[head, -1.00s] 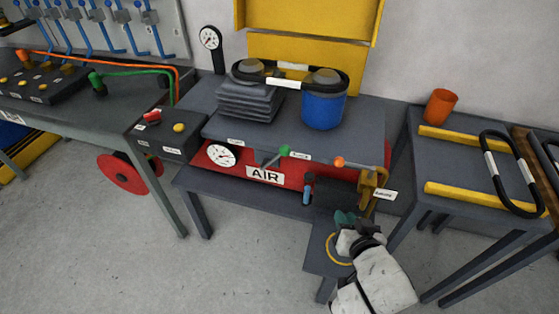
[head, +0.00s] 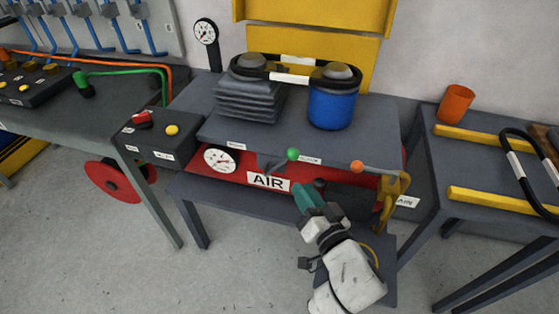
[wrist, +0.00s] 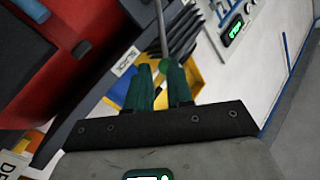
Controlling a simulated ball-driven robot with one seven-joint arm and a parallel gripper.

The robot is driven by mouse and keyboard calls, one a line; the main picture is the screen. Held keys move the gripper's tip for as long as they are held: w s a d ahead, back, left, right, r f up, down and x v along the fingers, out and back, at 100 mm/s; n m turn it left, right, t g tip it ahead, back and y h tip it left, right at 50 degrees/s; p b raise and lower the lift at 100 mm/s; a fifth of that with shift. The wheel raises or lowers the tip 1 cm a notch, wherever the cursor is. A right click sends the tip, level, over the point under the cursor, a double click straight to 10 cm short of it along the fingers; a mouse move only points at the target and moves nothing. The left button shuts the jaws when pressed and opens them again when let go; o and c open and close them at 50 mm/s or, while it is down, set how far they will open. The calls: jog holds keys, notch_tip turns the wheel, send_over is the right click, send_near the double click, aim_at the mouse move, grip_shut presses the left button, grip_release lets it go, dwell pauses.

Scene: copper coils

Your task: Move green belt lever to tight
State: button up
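The green belt lever (head: 293,155) is on the front of the grey bench, above the red air tank. Its knob points up and to the right, toward the small label (head: 309,160) on its right; the label is too small to read. My gripper (head: 311,194) has teal fingers and is just below and right of the knob, apart from it. A thin grey rod (wrist: 161,28) shows beyond the fingertips.
An orange-knobbed lever (head: 357,167) and a yellow bracket (head: 392,197) are to the right. The red tank (head: 235,170) carries a gauge and an AIR sign. A black belt (head: 293,72) loops around two grey-topped drums above. A side table (head: 480,160) stands right.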

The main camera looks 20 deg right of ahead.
aim_at(283, 162)
jog(key=w, duration=0.3)
jog(key=w+p, duration=0.1)
jog(key=w, duration=0.3)
jog(key=w+a, duration=0.1)
jog(key=w, duration=0.3)
jog(key=shift+r, duration=0.15)
grip_shut()
